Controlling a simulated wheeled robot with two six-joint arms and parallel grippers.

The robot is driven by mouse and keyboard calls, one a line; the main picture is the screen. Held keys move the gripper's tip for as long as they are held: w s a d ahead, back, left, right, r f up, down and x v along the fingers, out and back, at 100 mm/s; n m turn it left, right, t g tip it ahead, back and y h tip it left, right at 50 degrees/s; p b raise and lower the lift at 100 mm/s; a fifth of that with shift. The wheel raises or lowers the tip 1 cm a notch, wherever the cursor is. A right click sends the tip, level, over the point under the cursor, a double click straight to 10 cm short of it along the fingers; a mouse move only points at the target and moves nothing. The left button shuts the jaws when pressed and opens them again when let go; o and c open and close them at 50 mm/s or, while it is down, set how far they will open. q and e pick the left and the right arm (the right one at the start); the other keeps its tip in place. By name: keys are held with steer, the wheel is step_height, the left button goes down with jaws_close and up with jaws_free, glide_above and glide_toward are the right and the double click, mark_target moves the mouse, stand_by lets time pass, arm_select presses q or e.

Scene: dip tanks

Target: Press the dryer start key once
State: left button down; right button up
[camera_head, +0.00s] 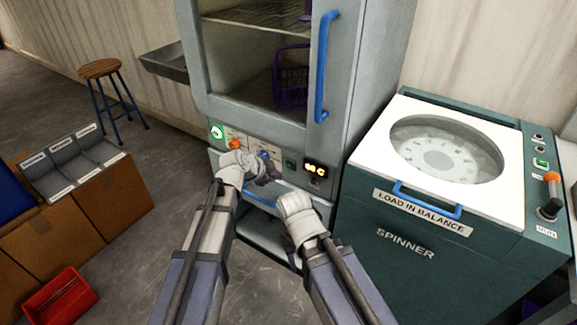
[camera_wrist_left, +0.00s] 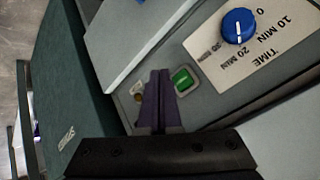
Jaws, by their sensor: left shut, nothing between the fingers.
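The dryer is the tall grey cabinet (camera_head: 360,80) in the middle of the head view. Its start key appears to be the green square key (camera_head: 290,164) on the front panel; it also shows in the left wrist view (camera_wrist_left: 183,79), just right of the fingertips. My left gripper (camera_head: 273,177) is shut and empty, in front of the panel, left of and below the key. In the left wrist view its dark fingers (camera_wrist_left: 160,76) appear beside the key; contact cannot be told. My right gripper (camera_head: 293,202) is lower right; its fingers are hidden.
A blue handle (camera_head: 260,198) is below the panel. The spinner (camera_head: 405,244) stands close on the right.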

mark_target(290, 169)
arm_select(q)
steer(key=shift+w+d, duration=0.45)
steer(key=shift+w, duration=0.15)
steer(key=shift+w+d, duration=0.4)
steer(key=shift+w, duration=0.2)
stand_by(1.1)
steer(key=shift+w+d, duration=0.25)
steer(key=shift+w, duration=0.1)
steer(key=shift+w+d, duration=0.25)
steer(key=shift+w, duration=0.05)
stand_by(0.8)
stand_by(0.3)
steer(key=shift+s+a, duration=0.5)
steer(key=shift+s, duration=0.15)
